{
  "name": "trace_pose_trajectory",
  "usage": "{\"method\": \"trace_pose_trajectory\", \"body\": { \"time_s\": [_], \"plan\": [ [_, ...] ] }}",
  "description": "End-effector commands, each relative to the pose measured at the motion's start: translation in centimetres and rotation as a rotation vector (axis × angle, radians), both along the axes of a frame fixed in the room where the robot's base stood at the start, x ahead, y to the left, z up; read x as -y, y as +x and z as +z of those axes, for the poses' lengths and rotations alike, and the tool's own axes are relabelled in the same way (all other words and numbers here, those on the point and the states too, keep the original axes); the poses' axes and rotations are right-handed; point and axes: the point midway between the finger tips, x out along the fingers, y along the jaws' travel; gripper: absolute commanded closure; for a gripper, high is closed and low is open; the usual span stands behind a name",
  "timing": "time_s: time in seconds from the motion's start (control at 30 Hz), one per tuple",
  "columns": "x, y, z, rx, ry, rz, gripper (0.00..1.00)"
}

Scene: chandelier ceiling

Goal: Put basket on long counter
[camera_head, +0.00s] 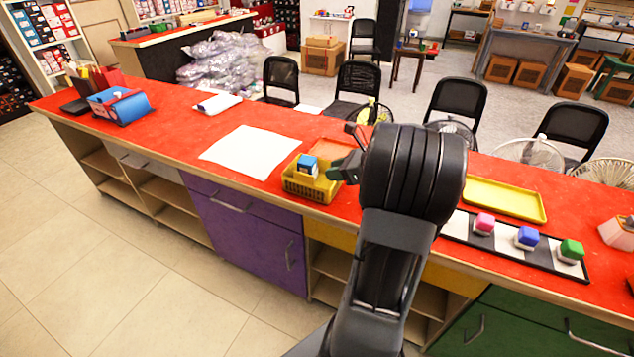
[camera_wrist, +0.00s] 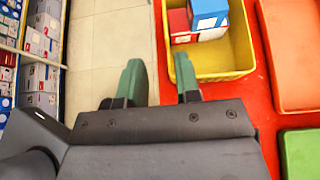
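A yellow basket (camera_head: 308,190) stands on the red-topped long counter (camera_head: 255,112), near its front edge. It holds a blue and white box (camera_head: 307,165); the wrist view also shows a red box inside. In the wrist view, the basket (camera_wrist: 222,72) is at the top, just ahead of my gripper (camera_wrist: 158,75). My gripper is open, with a gap between its green fingers. The right finger overlaps the basket's near left corner; the left finger is outside, over the floor. I cannot tell whether either finger touches it. In the head view, my arm hides part of the gripper.
A white sheet (camera_head: 253,151) lies left of the basket. A yellow tray (camera_head: 504,198) and a black and white strip (camera_head: 504,245) with colored blocks are to the right. A blue holder (camera_head: 120,106) stands at the far left. Chairs line the counter's far side.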

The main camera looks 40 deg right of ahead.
Motion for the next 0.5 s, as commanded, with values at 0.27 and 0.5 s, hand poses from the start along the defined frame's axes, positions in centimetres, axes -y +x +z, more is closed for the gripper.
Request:
{"method": "trace_pose_trajectory", "body": {
  "time_s": [0.27, 0.5],
  "plan": [
    [-15.0, -2.3, 0.1, 0.009, -0.599, 0.748, 0.70],
    [-23.1, -8.3, -0.6, 0.211, -1.238, 1.568, 0.70]
  ]
}}
